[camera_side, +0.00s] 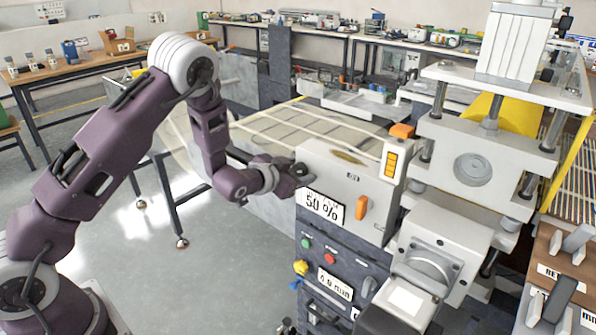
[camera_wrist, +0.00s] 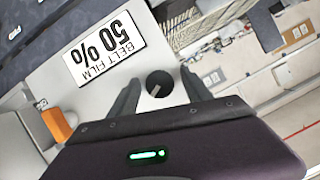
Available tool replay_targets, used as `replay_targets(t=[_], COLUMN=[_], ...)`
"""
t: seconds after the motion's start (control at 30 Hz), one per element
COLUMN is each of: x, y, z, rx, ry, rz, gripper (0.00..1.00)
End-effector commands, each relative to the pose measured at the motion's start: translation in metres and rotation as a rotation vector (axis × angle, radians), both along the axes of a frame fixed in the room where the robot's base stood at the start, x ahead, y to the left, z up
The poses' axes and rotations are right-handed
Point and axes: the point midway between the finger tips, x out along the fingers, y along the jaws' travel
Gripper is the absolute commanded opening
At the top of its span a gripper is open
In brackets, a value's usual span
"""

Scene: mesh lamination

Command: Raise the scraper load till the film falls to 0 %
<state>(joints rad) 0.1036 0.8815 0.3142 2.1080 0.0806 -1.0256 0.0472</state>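The belt film display (camera_side: 323,207) on the front of the grey machine reads 50 %. It shows upside down in the wrist view (camera_wrist: 104,49), with the words BELT FILM. A dark round knob (camera_wrist: 160,84) with a pale mark sits on the pale panel beside the display. My gripper (camera_side: 288,174) is at the panel's upper left corner in the side view. In the wrist view my gripper (camera_wrist: 162,80) has one finger on each side of the knob, with pale gaps showing between. The knob's label is not readable, and contact cannot be seen.
An orange handle (camera_side: 361,208) is right of the display. A mesh belt (camera_side: 300,128) lies behind. A press (camera_side: 480,165) stands at right.

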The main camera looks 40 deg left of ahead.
Motion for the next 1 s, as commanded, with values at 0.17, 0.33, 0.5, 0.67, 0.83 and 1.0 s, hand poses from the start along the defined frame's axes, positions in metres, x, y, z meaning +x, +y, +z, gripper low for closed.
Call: replay_targets(t=[0.17,0.33,0.5,0.67,0.83,1.0], x=[0.0,-0.018,-0.051,-0.065,-0.066,-0.067], y=[0.0,-0.002,-0.006,-0.008,-0.008,-0.008], z=[0.0,0.008,0.02,0.026,0.026,0.037], rx=[0.0,-0.001,-0.001,0.0,0.0,-0.019], ry=[0.0,0.001,0.001,0.0,0.0,0.012], rz=[0.0,0.001,0.001,0.0,0.0,0.014], gripper=[0.57,0.57,0.57,0.57,0.57,0.57])
